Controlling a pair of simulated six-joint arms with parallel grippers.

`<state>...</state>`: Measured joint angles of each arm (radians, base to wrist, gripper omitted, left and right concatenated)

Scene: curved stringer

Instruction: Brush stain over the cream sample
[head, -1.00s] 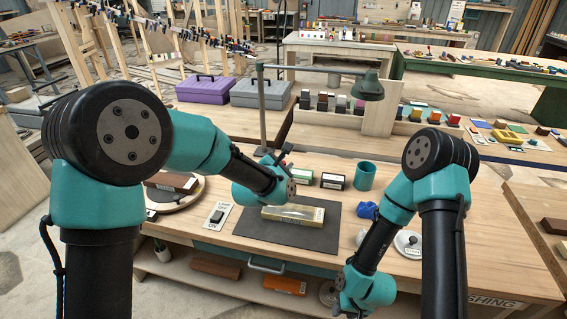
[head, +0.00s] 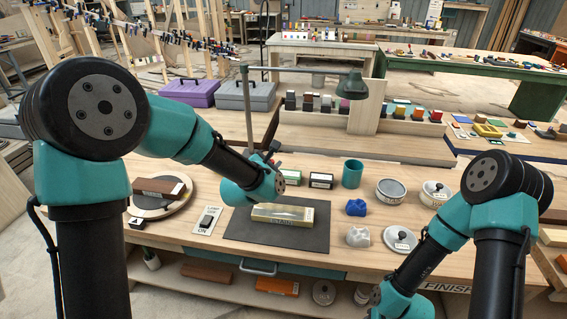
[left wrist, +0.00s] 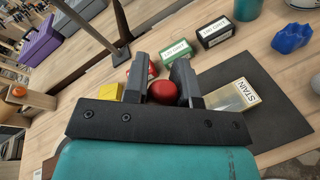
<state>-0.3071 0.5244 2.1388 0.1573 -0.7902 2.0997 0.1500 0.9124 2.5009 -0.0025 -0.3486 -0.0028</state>
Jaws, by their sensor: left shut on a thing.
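The cream sample (head: 283,213) is a pale block labelled STAIN, lying on a dark mat (head: 240,226). The sample also shows in the left wrist view (left wrist: 228,98), to the right of my left gripper (left wrist: 165,78). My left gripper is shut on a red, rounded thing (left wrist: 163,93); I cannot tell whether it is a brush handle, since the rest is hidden. In the head view my left wrist (head: 250,192) stands just behind and left of the sample, apart from it as far as I can see. My right gripper is below the picture's edge.
Behind the mat stand small labelled boxes (head: 321,180) and a teal cup (head: 352,173). Right of it are blue (head: 356,207) and white (head: 359,236) lumps and lidded pots (head: 400,238). A lamp (head: 352,84) hangs above. A switch plate (head: 207,221) lies left.

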